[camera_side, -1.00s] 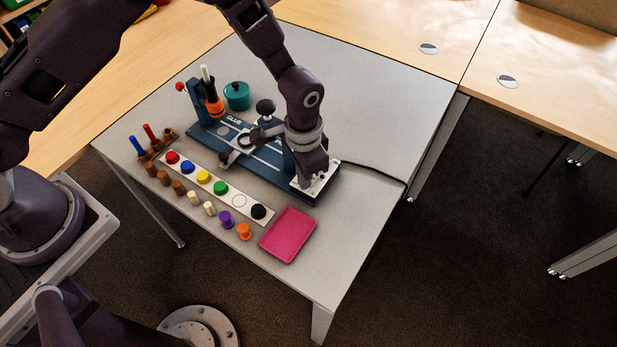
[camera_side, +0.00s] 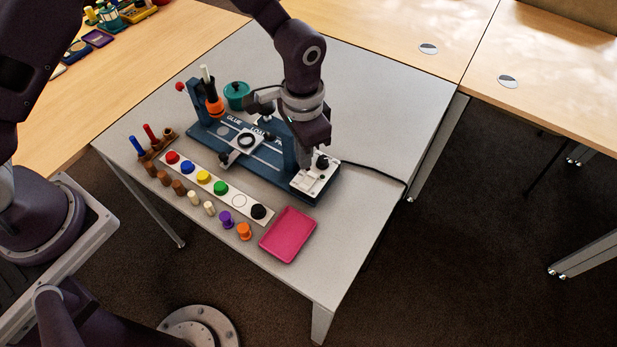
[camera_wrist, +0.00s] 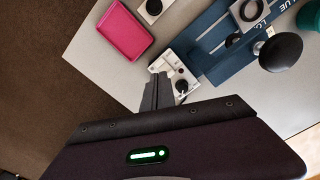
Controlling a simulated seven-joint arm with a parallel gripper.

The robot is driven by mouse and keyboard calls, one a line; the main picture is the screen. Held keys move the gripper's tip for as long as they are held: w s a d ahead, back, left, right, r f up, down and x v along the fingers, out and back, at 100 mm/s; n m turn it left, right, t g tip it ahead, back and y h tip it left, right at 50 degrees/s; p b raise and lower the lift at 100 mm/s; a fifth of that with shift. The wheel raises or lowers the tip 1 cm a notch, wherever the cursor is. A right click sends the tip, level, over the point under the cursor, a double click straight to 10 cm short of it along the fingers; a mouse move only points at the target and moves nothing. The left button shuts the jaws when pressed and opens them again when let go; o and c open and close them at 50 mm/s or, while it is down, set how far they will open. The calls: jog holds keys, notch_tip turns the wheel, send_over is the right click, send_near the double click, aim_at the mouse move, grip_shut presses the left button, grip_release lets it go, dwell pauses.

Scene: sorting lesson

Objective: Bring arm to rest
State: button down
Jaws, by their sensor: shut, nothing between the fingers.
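My gripper (camera_side: 304,158) hangs over the right end of a blue fixture (camera_side: 270,160) on the grey table, with its fingers pointing down. In the wrist view my gripper's fingers (camera_wrist: 160,80) are together with nothing between them. Just beyond them is a white plate (camera_side: 312,183) with a dark knob (camera_side: 322,162); the plate also shows in the wrist view (camera_wrist: 166,64). The fingers look apart from the knob. How high the fingertips are above the plate I cannot tell.
A pink tray (camera_side: 288,235) lies at the table's front right. A white strip (camera_side: 228,197) with coloured discs and a row of small pegs lie to the left of it. A teal pot (camera_side: 236,95) stands behind the fixture. A black cable crosses the right side; the table's back right is clear.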

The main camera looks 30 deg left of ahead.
jog(key=shift+r, duration=0.2)
jog(key=shift+r, duration=0.1)
jog(key=s+a+r+n+t, duration=0.15)
jog(key=a+r, duration=0.25)
jog(key=r, duration=0.5)
jog(key=s+a+r+n+t, duration=0.1)
jog(key=s+a+r, duration=0.3)
jog(key=r, duration=0.6)
jog(key=s+a+r+n+t, duration=0.1)
jog(key=s+a+r, duration=0.2)
jog(key=s, duration=0.5)
jog(key=s+a+r+n+t, duration=0.2)
jog(key=s+a, duration=0.3)
jog(key=s, duration=0.4)
jog(key=shift+a+r, duration=0.3)
jog(key=shift+r, duration=0.6)
jog(key=shift+w+n, duration=0.1)
jog(key=shift+n, duration=0.15)
